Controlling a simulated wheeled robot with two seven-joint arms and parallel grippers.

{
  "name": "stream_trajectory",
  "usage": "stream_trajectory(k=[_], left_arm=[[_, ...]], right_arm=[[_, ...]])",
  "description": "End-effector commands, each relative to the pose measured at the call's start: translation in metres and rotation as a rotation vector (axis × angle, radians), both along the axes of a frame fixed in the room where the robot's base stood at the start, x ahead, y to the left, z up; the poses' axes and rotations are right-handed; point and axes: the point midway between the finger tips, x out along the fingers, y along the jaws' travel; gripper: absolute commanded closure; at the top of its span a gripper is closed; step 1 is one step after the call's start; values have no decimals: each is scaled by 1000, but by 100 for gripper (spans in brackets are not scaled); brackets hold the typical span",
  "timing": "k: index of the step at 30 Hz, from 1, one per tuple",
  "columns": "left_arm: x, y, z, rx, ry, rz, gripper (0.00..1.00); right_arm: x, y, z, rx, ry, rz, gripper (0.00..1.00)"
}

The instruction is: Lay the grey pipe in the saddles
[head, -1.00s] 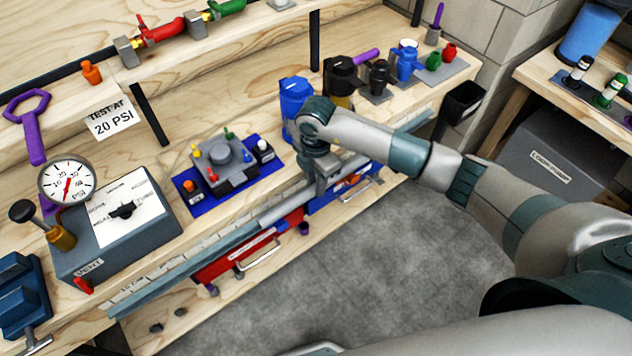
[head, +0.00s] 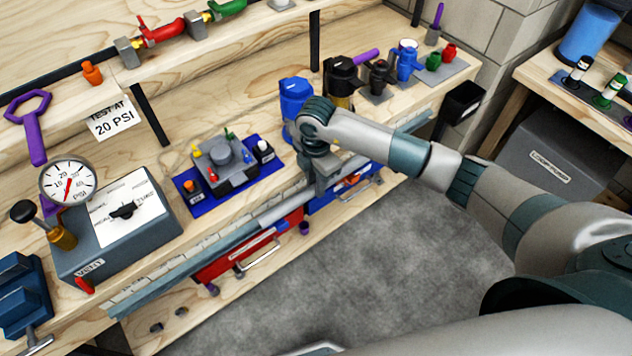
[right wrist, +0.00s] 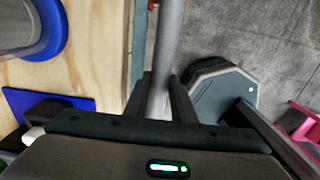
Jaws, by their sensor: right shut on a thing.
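The grey pipe (head: 286,207) shows in the head view as a light grey bar along the front edge of the bench. My right gripper (head: 314,190) is over the front edge, beside the blue cup-shaped part, with its fingers pointing down. In the right wrist view the pipe (right wrist: 171,35) runs up and away from between the fingers of my right gripper (right wrist: 160,98), which is shut on it. The gripper hides part of the pipe in the head view. I cannot make out the saddles clearly. My left gripper is not in view.
A blue-grey rail (head: 150,297) runs along the bench front, above a red drawer (head: 240,255) with a handle. A grey block on a blue mat (head: 200,207) and a gauge box (head: 90,255) stand on the bench. The floor (head: 400,265) in front is clear.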

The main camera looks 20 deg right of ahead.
Motion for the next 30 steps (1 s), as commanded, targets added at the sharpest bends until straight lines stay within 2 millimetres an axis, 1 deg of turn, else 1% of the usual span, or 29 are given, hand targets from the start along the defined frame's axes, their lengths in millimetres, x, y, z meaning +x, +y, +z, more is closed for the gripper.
stream_trajectory(k=[11,30], left_arm=[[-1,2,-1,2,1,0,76],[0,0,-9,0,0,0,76]], right_arm=[[0,0,-1,0,0,0,100],[0,0,-14,0,0,0,100]])
